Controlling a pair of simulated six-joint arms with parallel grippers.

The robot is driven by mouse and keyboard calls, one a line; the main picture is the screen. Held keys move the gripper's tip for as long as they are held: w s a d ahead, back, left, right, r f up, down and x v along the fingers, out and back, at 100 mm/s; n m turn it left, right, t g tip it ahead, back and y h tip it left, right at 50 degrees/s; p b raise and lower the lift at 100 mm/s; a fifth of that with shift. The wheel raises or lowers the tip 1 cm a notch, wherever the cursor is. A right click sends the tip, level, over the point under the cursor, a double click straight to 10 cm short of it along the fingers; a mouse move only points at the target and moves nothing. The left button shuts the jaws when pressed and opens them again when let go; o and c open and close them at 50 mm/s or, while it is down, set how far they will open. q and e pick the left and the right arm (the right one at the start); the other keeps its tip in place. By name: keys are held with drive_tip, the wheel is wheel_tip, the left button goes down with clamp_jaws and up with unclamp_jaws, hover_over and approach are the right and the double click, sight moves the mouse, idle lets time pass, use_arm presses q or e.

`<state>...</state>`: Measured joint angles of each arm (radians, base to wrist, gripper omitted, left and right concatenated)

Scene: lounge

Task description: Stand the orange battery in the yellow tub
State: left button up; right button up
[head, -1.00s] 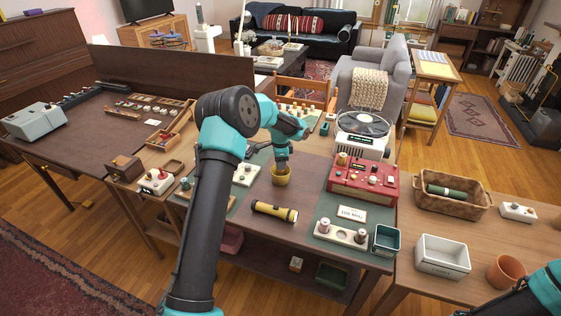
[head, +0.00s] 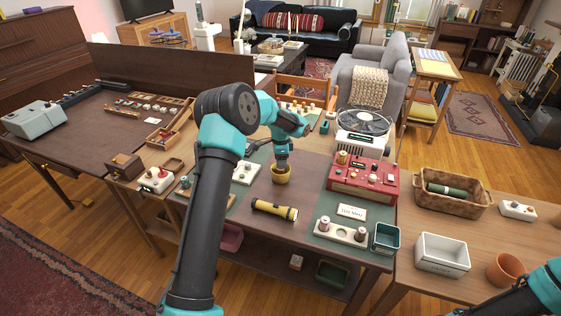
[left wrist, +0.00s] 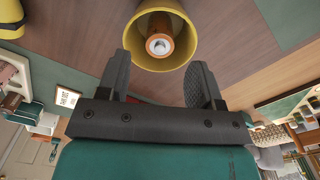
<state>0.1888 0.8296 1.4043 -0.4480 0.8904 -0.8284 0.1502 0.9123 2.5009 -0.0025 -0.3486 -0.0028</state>
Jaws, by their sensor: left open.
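The yellow tub (head: 281,177) stands on the dark table. The left wrist view looks into this tub (left wrist: 185,58). My left gripper (head: 281,163) is just above the tub in the head view. Its two fingers (left wrist: 163,85) are apart with nothing between their tips, and the battery is beyond them. The battery cannot be made out in the head view. My right gripper is out of view.
A yellow and black flashlight (head: 274,210) lies in front of the tub. A red radio-like box (head: 362,182) stands to the right, with a cream holder (head: 341,232) and green bin (head: 386,238) nearer. Bare tabletop lies between the tub and the red box.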

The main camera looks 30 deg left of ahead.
use_arm(q)
wheel_tip(320, 180, up, 12)
idle(0.4)
idle(0.6)
